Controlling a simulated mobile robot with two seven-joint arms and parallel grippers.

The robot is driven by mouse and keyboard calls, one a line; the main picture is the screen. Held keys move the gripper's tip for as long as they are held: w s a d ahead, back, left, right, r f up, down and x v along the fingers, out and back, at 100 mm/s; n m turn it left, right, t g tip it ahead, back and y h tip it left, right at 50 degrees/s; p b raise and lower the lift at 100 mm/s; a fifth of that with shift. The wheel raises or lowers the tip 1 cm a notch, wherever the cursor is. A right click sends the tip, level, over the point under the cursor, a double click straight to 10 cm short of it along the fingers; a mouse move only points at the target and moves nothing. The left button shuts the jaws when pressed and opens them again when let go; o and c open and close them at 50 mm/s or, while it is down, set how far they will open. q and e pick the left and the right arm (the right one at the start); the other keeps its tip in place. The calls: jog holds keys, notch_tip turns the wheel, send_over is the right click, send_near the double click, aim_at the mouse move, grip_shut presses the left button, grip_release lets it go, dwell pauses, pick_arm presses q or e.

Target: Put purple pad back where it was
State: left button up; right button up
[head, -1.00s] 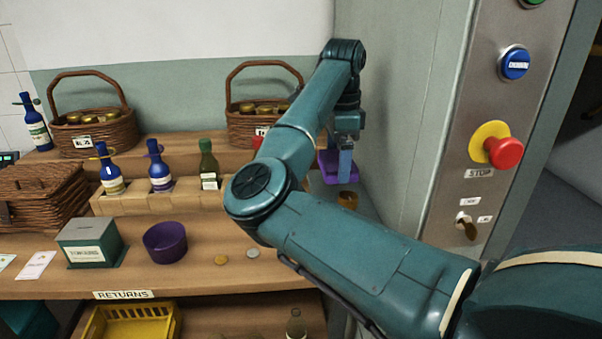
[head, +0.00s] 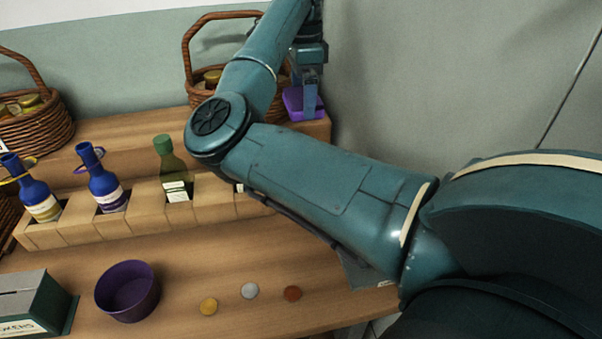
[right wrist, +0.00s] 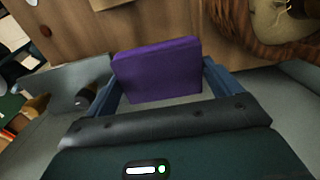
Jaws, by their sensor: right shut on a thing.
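The purple pad (head: 292,104) is a flat block at the right end of the upper wooden ledge, right of the far basket. My right gripper (head: 310,98) is shut on it from above. In the right wrist view the purple pad (right wrist: 158,70) sits between the two blue fingers of my right gripper (right wrist: 160,82), with its broad face toward the camera. I cannot tell whether the pad touches the ledge or is held just above it. My left gripper is not in view.
A wicker basket (head: 196,100) of jars stands just left of the pad. A grey wall (head: 420,90) closes the right side. A wooden rack (head: 145,216) holds several bottles. A purple bowl (head: 127,291) and three coins lie on the counter, with bare wood around them.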

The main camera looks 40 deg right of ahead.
jog(key=shift+s, duration=0.1)
notch_tip(320, 180, down, 18)
jog(key=shift+r, duration=0.25)
dwell(0.5)
jog(key=shift+f, duration=0.3)
jog(key=o, duration=0.7)
jog(key=shift+r, duration=0.1)
notch_tip(320, 180, up, 13)
jog(key=shift+d+r+b, duration=0.1)
jog(key=shift+b, duration=0.5)
